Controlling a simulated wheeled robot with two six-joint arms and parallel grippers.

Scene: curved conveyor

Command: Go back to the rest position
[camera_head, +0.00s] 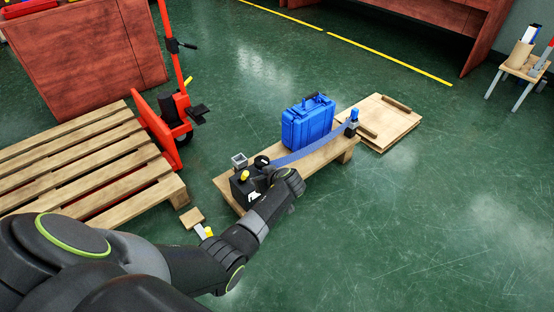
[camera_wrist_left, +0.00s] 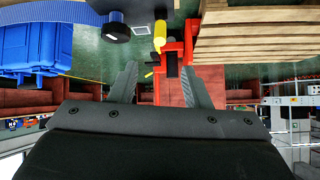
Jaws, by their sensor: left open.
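My left arm reaches in from the lower left of the head view and ends over the near end of a low wooden bench (camera_head: 228,195). In the left wrist view my left gripper (camera_wrist_left: 160,85) has its two grey fingers spread, with nothing held between them. Its fingers are not clear in the head view, where my wrist covers that area. A blue conveyor belt (camera_head: 310,150) runs along the bench. A blue case (camera_head: 307,123) stands upright beside the belt and also shows at the left of the wrist view (camera_wrist_left: 35,45). My right gripper is not in view.
A wooden pallet (camera_head: 85,160) and a red pallet jack (camera_head: 160,130) stand at the left. Flat wooden boards (camera_head: 385,122) lie beyond the bench. A small wooden stool (camera_head: 525,68) is at the far right. The green floor at the right is clear.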

